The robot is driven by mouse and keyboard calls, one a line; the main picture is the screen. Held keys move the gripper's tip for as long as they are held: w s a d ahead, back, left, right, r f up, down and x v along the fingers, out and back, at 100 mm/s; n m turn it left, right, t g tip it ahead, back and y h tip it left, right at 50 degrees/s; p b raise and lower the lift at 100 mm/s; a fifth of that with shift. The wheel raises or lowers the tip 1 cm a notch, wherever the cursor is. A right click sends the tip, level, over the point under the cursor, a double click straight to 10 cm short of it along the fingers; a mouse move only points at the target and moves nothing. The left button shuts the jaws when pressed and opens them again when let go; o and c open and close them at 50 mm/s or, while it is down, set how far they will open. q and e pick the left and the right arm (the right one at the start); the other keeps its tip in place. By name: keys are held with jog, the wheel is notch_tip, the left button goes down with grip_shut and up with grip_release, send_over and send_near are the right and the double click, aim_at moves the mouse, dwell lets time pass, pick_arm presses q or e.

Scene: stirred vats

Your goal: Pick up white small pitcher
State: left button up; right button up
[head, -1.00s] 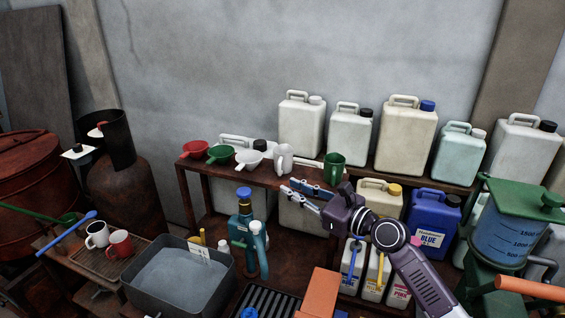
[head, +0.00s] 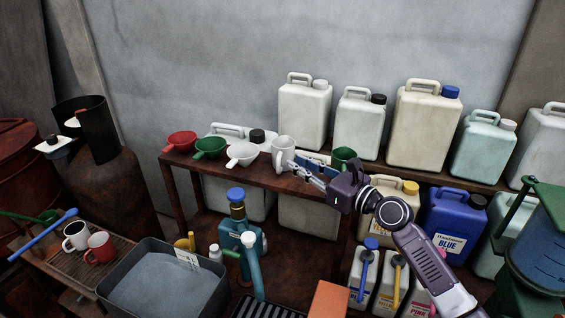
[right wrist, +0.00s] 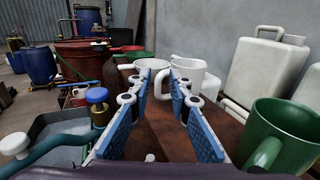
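The white small pitcher (head: 283,150) stands upright on the brown wooden shelf, between the white funnel and the green pitcher. In the right wrist view the white pitcher (right wrist: 190,68) is just ahead, its handle showing in the gap between the fingers. My right gripper (head: 293,167) reaches in from the right, its fingertips close to the pitcher's lower side. Its blue-padded fingers (right wrist: 160,88) are apart with nothing held between them. I cannot tell whether a fingertip touches the pitcher. My left gripper is not in view.
The green pitcher (head: 344,158) stands right of my gripper. White (head: 242,153), green (head: 210,147) and red (head: 181,142) funnels line the shelf (head: 263,179) to the left. Several canisters, including a white one (head: 305,115), stand behind. A blue-capped pump (head: 237,228) stands below.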

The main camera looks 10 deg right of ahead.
aim_at(280, 169)
jog(key=f+b, duration=0.4)
jog(key=f, duration=0.1)
jog(key=shift+w+f+b, duration=0.2)
jog(key=shift+b, duration=0.15)
jog(key=shift+w+a+r, duration=0.15)
jog(key=shift+w, duration=0.05)
jog(key=x, duration=0.2)
jog(key=p+x, duration=0.1)
jog(key=x, duration=0.3)
jog(key=shift+a+r, duration=0.15)
jog(key=shift+r, duration=0.15)
jog(key=shift+w+a, duration=0.35)
jog(key=shift+w, duration=0.05)
jog(key=shift+d, duration=0.1)
jog(key=shift+c, duration=0.6)
grip_shut()
